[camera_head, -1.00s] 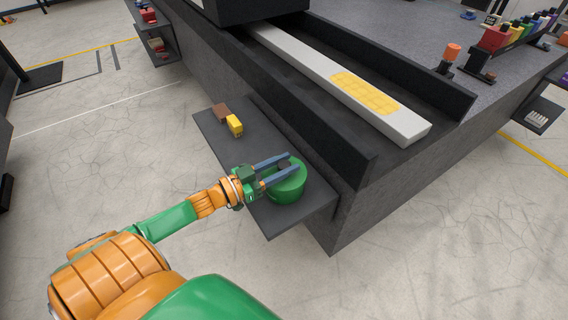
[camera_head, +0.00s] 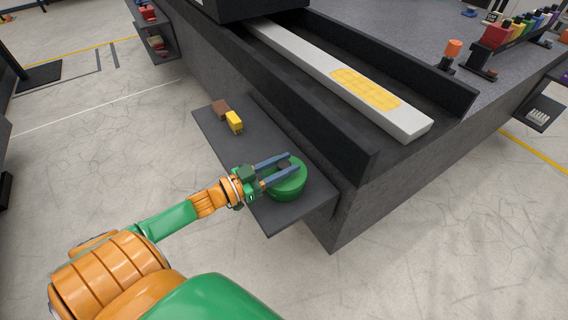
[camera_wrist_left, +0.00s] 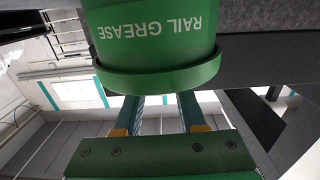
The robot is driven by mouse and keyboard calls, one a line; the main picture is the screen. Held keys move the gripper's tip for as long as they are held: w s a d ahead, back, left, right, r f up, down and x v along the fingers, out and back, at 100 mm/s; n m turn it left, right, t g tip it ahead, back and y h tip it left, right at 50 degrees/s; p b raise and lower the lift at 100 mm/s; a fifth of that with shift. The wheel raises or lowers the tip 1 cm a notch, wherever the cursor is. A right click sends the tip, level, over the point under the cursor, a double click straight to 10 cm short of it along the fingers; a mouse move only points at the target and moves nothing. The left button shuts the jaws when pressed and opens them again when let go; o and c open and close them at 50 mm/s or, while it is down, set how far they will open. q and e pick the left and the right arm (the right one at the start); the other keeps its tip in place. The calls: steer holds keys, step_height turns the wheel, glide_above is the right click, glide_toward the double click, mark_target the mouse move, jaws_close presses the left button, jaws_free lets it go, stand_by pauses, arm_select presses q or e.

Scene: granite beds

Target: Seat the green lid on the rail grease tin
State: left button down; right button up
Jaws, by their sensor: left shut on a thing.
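The green lid (camera_head: 292,182) lies flat over the top of the green rail grease tin (camera_head: 282,197), which stands on the dark side shelf. My left gripper (camera_head: 284,165) is shut on the dark knob at the middle of the lid, its blue fingers reaching over the lid from the left. The left wrist view is upside down and shows the tin (camera_wrist_left: 150,28) with its RAIL GREASE label and the lid's rim (camera_wrist_left: 165,78) against it. I see no gap between rim and tin there. The knob is hidden in that view. My right gripper is not in view.
A yellow block (camera_head: 234,122) and a brown block (camera_head: 221,108) are at the far end of the shelf (camera_head: 212,138). The granite bed's dark wall (camera_head: 310,120) rises just right of the shelf. Open floor lies to the left.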

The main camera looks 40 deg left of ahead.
arm_select(q)
steer(key=shift+c, duration=2.1)
jaws_free()
steer(key=p+v, duration=0.1)
steer(key=v, duration=0.6)
steer(key=shift+s, duration=0.1)
